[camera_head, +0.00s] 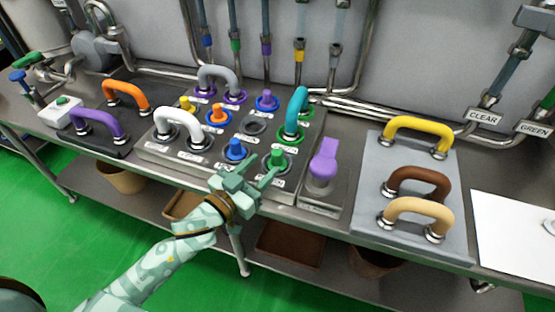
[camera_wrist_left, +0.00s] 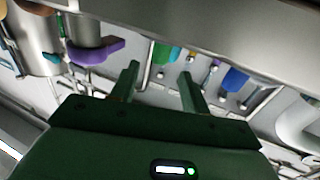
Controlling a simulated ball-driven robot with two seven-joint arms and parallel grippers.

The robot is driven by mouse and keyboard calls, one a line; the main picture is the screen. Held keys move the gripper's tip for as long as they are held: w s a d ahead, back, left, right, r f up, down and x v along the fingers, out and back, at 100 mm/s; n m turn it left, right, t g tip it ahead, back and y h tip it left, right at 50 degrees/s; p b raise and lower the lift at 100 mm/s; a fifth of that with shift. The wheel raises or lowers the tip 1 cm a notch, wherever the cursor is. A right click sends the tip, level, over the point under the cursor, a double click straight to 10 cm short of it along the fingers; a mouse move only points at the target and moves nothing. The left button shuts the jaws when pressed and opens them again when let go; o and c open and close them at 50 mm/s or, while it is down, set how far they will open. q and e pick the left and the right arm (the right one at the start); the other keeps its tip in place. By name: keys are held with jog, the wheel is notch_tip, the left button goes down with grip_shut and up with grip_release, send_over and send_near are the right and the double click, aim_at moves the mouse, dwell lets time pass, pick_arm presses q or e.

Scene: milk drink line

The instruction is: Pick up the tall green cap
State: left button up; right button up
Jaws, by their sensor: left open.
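The tall green cap (camera_head: 277,158) stands upright on a green-ringed port at the front right of the grey port panel. My left gripper (camera_head: 262,170) is open and empty, just in front of and slightly left of the cap. The head view does not make clear whether a finger touches it. In the left wrist view, a green piece that looks like the cap (camera_wrist_left: 162,53) shows beyond and between the open fingertips (camera_wrist_left: 158,75). My right gripper is in neither view.
A blue cap (camera_head: 235,149) stands close on the left, a teal looped hose (camera_head: 297,110) behind, and a tall purple piece (camera_head: 324,158) on the right. A white hose (camera_head: 180,122) arches farther left. A grey plate (camera_head: 372,200) with several looped hoses lies right.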

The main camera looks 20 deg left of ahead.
aim_at(274, 156)
pick_arm(q)
jog(key=b+x, duration=0.1)
jog(key=x, duration=0.5)
jog(key=shift+w+d, duration=0.1)
jog(key=shift+w, duration=0.15)
grip_shut()
